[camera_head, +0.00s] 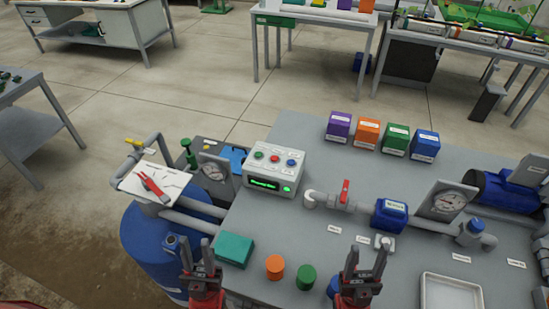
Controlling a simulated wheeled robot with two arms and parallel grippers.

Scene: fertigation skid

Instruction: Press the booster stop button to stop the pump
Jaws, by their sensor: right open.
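A light grey control box (275,170) stands at the table's back left corner. Its top has a green button (259,155), a red button (275,158) and a blue button (291,162); their small labels are unreadable. Its front has a lit green display (263,184) and a green light (287,189). My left gripper (196,245) is at the table's front left, nearer than the box and apart from it, with its fingers parted and empty. My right gripper (358,250) is open and empty over the table's front, right of the box.
A pipe with a red-handled valve (345,190) runs right of the box to a blue unit (390,215) and a gauge (446,203). A teal block (235,249), an orange cylinder (275,266) and a green cylinder (306,277) stand in front. Colored boxes (367,133) line the back.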

